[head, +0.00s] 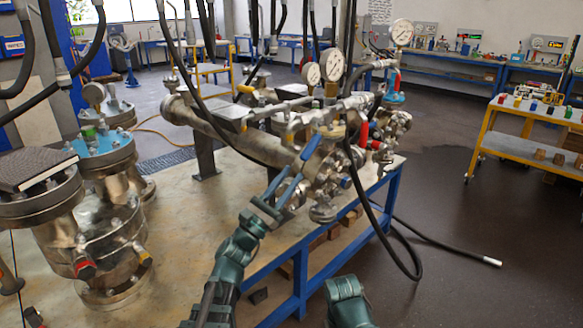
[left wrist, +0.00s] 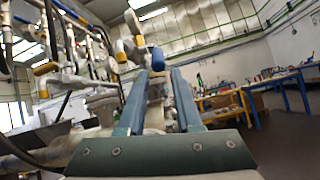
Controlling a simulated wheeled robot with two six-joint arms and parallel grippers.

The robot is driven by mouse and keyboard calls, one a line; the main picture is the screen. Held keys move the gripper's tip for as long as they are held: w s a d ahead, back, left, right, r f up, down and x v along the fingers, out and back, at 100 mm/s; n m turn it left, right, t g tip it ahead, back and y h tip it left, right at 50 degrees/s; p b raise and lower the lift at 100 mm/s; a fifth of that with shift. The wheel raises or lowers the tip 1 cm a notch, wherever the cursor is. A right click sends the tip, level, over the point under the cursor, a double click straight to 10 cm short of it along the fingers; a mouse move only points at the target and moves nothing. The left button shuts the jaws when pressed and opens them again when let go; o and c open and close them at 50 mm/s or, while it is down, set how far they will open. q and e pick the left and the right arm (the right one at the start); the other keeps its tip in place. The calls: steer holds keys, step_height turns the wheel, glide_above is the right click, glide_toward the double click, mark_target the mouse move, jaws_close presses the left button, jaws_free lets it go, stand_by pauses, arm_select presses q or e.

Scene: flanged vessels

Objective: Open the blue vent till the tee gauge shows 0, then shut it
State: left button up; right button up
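A blue lever handle (head: 311,146) slants up from the metal valve cluster at the near end of the long pipe. I take it for the vent, though a small blue knob (head: 346,183) also shows. My left gripper (head: 287,178) is open just short of the lever, with no contact visible. In the left wrist view its two blue-grey fingers (left wrist: 159,74) stand apart, with a blue piece (left wrist: 157,58) at their tips. Two round gauges (head: 331,65) (head: 312,74) stand above the cluster; their readings are too small to tell, and which is the tee gauge is unclear. My right gripper is out of view.
Another gauge (head: 402,32) stands on the far side near red handles. Flanged vessels (head: 105,160) stand at the left of the bench (head: 215,210). Black hoses hang in front of the pipework, and one hose (head: 450,242) trails on the floor. A yellow cart (head: 535,155) stands right.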

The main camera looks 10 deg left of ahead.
arm_select(q)
steer(key=r+m+g+p, duration=0.1)
steer(key=r+m+p, duration=0.1)
steer(key=d+r+m+g+h+p, duration=0.1)
steer(key=r+m+p, duration=0.1)
steer(key=shift+w+d+r+p, duration=0.15)
steer(key=shift+w+p, duration=0.05)
steer(key=shift+p, duration=0.2)
jaws_close()
steer(key=d+r+m+g+y+p, duration=0.25)
steer(key=r+m+g+p, duration=0.6)
steer(key=m+p, duration=1.1)
steer(key=a+r+m+g+y+p, duration=0.4)
steer(key=a+m+p, duration=0.5)
steer(key=p, duration=1.4)
step_height(320, 180, up, 3)
steer(key=m+y, duration=0.1)
steer(key=y, duration=0.2)
steer(key=shift+s+f+g, duration=0.2)
steer(key=shift+s+g, duration=0.1)
steer(key=shift+g, duration=0.05)
